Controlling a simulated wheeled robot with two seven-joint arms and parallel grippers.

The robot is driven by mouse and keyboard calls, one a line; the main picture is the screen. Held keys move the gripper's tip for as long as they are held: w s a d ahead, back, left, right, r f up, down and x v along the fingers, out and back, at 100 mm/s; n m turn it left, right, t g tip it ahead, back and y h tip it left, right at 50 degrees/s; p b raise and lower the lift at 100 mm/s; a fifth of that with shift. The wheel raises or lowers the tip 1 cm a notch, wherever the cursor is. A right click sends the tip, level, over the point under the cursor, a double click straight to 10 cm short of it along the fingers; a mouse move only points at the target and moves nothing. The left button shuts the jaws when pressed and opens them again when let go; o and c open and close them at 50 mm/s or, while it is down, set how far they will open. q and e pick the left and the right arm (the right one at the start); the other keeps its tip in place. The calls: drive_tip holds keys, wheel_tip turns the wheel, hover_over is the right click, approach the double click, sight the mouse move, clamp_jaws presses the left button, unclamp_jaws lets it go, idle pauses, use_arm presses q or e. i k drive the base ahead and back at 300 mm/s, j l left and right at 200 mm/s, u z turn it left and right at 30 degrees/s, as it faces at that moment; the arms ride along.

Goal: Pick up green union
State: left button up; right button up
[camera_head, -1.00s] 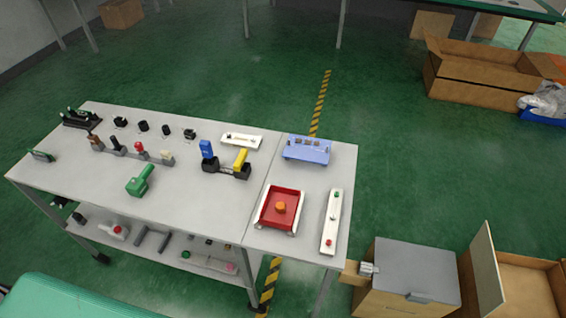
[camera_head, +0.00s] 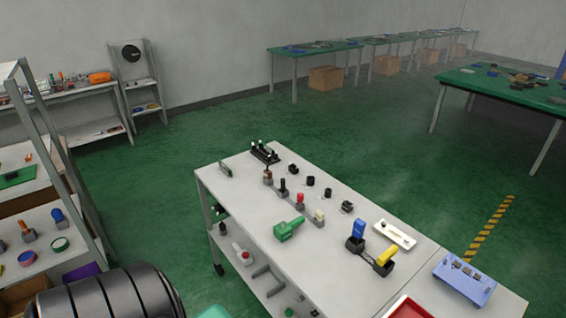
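The green union (camera_head: 288,228) lies on the grey-white table (camera_head: 235,195), near its left long edge. It is a chunky green piece with a narrower end pointing up and right. Nothing touches it. Neither of my grippers shows in the head view.
Behind the union stands a row of levers with red (camera_head: 300,200) and pale knobs. A fixture with a blue lever (camera_head: 358,230) and a yellow lever (camera_head: 384,262) is to the right. A blue tray (camera_head: 464,280) is farther right. A shelf (camera_head: 40,190) stands at left; green floor is open behind.

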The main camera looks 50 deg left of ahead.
sight(282, 231)
drive_tip(key=u, duration=1.45)
drive_tip(key=z, duration=0.35)
